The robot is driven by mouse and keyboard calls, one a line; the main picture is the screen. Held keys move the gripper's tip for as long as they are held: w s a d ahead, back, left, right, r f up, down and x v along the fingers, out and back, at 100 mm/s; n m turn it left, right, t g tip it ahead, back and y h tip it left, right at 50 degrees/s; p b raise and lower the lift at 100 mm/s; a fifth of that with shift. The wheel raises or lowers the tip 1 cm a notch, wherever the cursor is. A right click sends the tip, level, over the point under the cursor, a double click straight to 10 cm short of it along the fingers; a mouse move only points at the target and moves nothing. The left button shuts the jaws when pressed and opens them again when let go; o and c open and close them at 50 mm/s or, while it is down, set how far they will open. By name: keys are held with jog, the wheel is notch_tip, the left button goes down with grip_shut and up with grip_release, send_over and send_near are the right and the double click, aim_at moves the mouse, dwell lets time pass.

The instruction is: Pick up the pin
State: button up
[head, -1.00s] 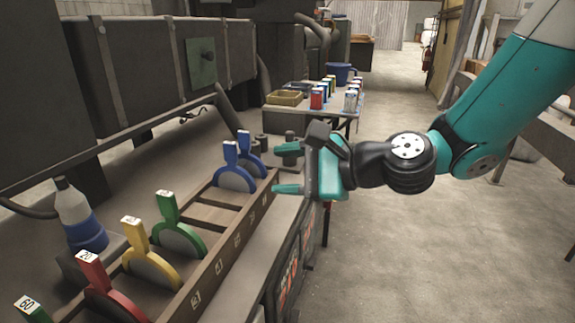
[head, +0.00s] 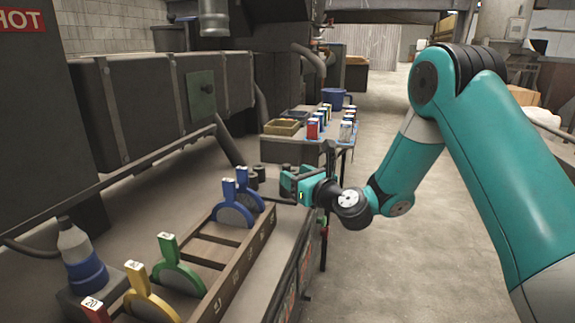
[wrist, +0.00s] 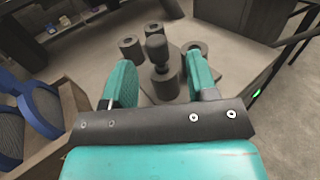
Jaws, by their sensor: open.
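A dark pin (wrist: 157,50) with a rounded head stands upright in the wrist view, between and beyond my fingers. Several short dark cylinders with holes stand around it on a flat plate. My gripper (wrist: 161,78) is open, with one teal finger on each side of the pin in the picture, and nothing is held. In the head view my gripper (head: 286,188) is at the far end of the bench. Dark cylinders (head: 258,172) show just beyond it there, but I cannot tell the pin apart from them.
A wooden rack (head: 225,255) holds blue, green, yellow and red handled discs along the bench. A white-and-blue bottle (head: 80,255) stands at left. Open floor lies to the right.

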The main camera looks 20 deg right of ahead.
aim_at(289, 171)
jog(key=x, duration=0.1)
jog(key=p+x, duration=0.1)
jog(key=x, duration=0.1)
jog(key=p+x, duration=0.1)
jog(key=shift+w+a+r, duration=0.25)
jog(key=shift+w+r, duration=0.05)
jog(key=shift+r, duration=0.05)
jog(key=shift+w+a+f, duration=0.1)
jog(key=shift+w, duration=0.35)
grip_shut()
